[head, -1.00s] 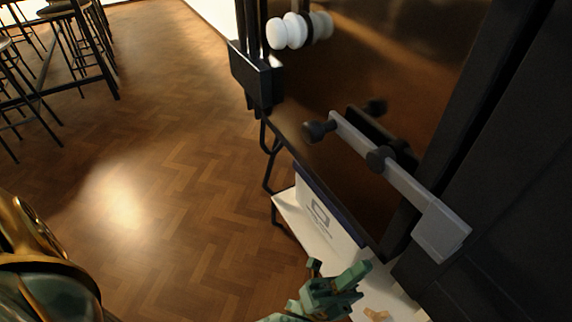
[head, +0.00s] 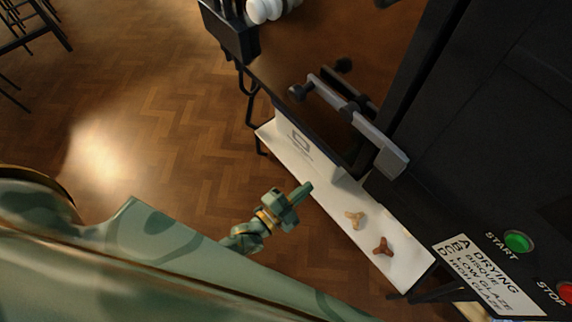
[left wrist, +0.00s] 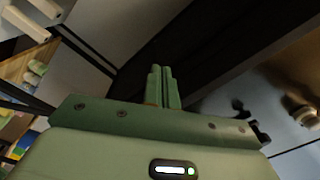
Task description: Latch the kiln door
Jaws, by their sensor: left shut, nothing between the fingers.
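The kiln's dark, glossy brown door (head: 318,55) stands at upper right in the head view, beside the black kiln body (head: 470,110). A grey latch bar (head: 327,94) with black knobs slants across the door's lower part and ends in a grey block (head: 382,146) near the black frame. Whether the latch is engaged I cannot tell. My left gripper (head: 305,189) is shut and empty, below and left of the latch and apart from it. In the left wrist view its closed fingers (left wrist: 162,75) point towards a dark edge. My right gripper is not in view.
A white shelf (head: 330,192) below the door holds a tan three-armed piece (head: 355,218) and a red-brown one (head: 383,246). A green START button (head: 518,242) and red STOP button (head: 566,292) sit at lower right. Wooden floor (head: 160,130) is clear at left.

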